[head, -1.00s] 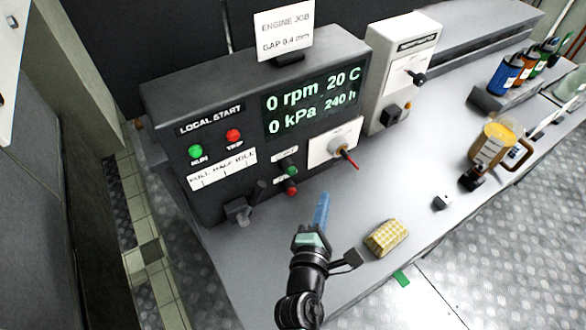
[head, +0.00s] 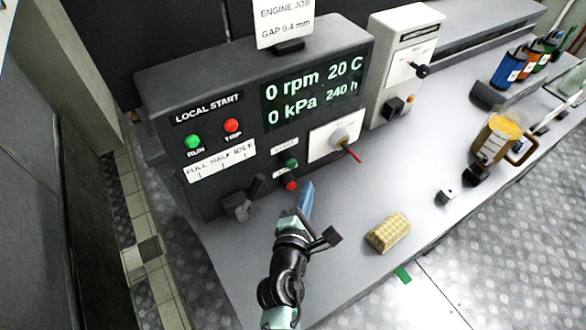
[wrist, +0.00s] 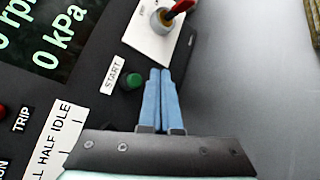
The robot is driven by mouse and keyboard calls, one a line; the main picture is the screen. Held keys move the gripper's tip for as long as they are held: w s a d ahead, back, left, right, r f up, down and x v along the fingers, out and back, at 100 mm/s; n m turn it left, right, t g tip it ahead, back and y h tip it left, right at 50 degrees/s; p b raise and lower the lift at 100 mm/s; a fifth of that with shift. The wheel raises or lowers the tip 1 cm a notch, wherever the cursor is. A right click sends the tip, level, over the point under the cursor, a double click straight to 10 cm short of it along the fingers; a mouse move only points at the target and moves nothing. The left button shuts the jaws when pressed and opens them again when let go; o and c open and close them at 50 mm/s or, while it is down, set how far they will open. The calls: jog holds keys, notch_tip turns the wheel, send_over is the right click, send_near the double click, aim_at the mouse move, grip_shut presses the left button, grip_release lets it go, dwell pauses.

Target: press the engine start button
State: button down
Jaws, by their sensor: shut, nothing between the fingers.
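The green start button (head: 291,163) is on the front of the dark local start panel (head: 210,165), with a red button (head: 291,185) below it. In the wrist view the green button (wrist: 131,82) sits beside a START label (wrist: 113,75), just left of the blue fingertips. My gripper (head: 309,186) is shut and empty, its blue fingers pointing at the panel a little right of the two buttons. My gripper (wrist: 160,72) does not cover the green button. The red button is not visible in the wrist view. Contact with the panel cannot be told.
A rotary switch with a red handle (head: 353,153) is right of the buttons. A dark lever (head: 240,205) sticks out at lower left. A yellow checked sponge (head: 388,232), a jug (head: 495,137) and several coloured cans (head: 507,68) stand on the grey bench.

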jog(key=shift+w+a+b, duration=0.35)
jog(key=shift+w+a, duration=0.25)
jog(key=shift+w, duration=0.2)
jog(key=shift+w+a+b, duration=0.35)
jog(key=shift+w+a, duration=0.2)
jog(key=shift+w, duration=0.25)
dwell(0.9)
jog(key=shift+w+a, duration=0.25)
jog(key=shift+w, duration=0.1)
jog(key=shift+w+a+b, duration=0.35)
jog(key=shift+w+b, duration=0.05)
jog(key=shift+w, duration=0.05)
dwell(0.8)
jog(key=shift+s, duration=0.15)
jog(key=shift+s+d+p, duration=0.55)
jog(key=shift+s+d, duration=0.05)
jog(key=shift+s, duration=0.1)
jog(key=s+d+p, duration=0.1)
jog(key=s, duration=0.1)
jog(key=s+d+p, duration=0.1)
jog(key=s+d, duration=0.1)
jog(key=shift+p, duration=0.35)
